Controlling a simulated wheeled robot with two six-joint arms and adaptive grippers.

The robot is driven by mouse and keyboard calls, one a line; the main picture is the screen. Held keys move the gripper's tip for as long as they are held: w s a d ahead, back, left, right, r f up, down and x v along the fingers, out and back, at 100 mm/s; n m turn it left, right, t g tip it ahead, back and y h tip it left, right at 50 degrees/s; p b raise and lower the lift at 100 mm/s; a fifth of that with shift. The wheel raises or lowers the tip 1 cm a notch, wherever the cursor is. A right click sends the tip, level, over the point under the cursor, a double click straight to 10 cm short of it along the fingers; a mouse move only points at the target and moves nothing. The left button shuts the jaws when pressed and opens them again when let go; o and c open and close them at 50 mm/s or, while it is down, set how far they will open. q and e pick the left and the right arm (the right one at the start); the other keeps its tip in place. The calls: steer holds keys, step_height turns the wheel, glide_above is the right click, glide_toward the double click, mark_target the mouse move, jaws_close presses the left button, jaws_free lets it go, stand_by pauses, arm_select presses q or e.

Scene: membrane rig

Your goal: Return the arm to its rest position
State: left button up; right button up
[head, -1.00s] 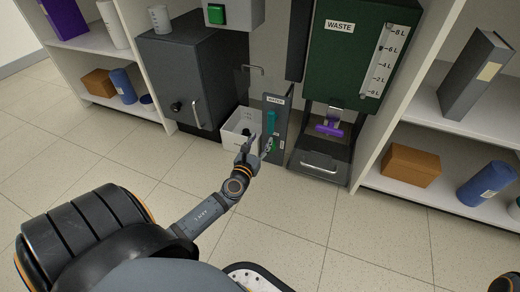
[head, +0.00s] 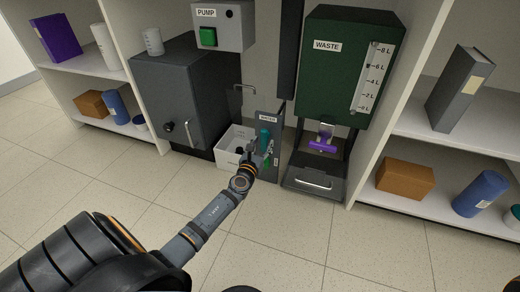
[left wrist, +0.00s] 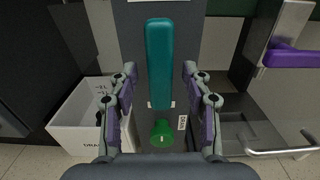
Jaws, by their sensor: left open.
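My left arm reaches in from the lower left of the head view. Its gripper (head: 256,153) is at the front of the narrow grey water panel (head: 268,119). In the left wrist view the gripper (left wrist: 160,72) is open, with one finger on each side of a long teal handle (left wrist: 159,50). The fingers stand apart from the handle, and nothing is held. A green knob (left wrist: 163,134) sits below the handle, between the finger bases. The teal handle also shows in the head view (head: 264,135). My right gripper is not in view.
A white bin (head: 225,155) stands just left of the panel. The dark green waste tank (head: 340,80), with a purple valve (head: 322,145) below it, is on the right. A dark cabinet (head: 180,90) is at left. The tiled floor (head: 290,235) in front is clear.

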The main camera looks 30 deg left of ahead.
arm_select(q)
jaws_close()
stand_by(0.4)
stand_by(0.6)
steer(key=shift+f+n+b, duration=0.1)
steer(key=shift+n+b, duration=0.2)
steer(key=shift+n, duration=1.1)
